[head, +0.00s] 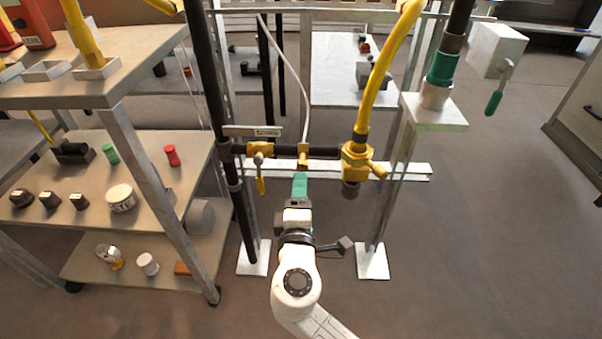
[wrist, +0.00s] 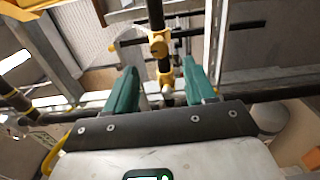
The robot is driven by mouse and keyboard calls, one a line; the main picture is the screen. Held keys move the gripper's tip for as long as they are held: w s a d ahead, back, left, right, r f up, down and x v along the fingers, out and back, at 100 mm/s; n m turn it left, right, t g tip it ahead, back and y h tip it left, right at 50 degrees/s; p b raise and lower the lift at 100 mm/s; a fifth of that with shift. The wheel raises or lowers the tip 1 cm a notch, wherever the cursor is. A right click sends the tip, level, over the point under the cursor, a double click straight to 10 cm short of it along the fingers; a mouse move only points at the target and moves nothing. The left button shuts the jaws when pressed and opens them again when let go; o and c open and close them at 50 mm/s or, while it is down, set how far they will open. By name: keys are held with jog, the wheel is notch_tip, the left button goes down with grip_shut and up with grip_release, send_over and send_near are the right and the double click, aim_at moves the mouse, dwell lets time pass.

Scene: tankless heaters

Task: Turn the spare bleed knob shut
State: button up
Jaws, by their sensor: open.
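My gripper (head: 300,182) has green fingers and points at the pipe rack in the head view. In the wrist view the two fingers of my gripper (wrist: 160,70) stand apart with a clear gap and hold nothing. A small brass fitting (head: 303,156) sits on the dark horizontal pipe just beyond the fingertips, where a thin white line comes down. In the wrist view brass fittings show beyond the fingers, an upper one with a round face (wrist: 159,46) and a lower one (wrist: 165,77). I cannot tell which part is the spare bleed knob, nor how far it is turned.
A brass valve with a yellow lever (head: 260,178) hangs left, under a small label plate (head: 252,131). A larger brass valve (head: 357,162) with a yellow hose is right. Steel posts flank the pipe. A shelf cart (head: 150,200) stands left; the floor at right is clear.

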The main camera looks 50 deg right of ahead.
jog(key=shift+v, duration=1.15)
jog(key=s+d+f+m+g+y, duration=0.45)
jog(key=s+f+m+g, duration=0.25)
jog(key=s+f, duration=0.35)
jog(key=s+a+f+m+g+y, duration=0.1)
jog(key=s+a+f+g+y, duration=0.2)
jog(key=s+a+f+y, duration=0.55)
notch_tip(320, 180, up, 36)
jog(key=a+y+p, duration=0.1)
jog(key=a+p, duration=0.1)
jog(key=p, duration=3.3)
jog(key=shift+s+a, duration=0.2)
jog(key=shift+s, duration=0.3)
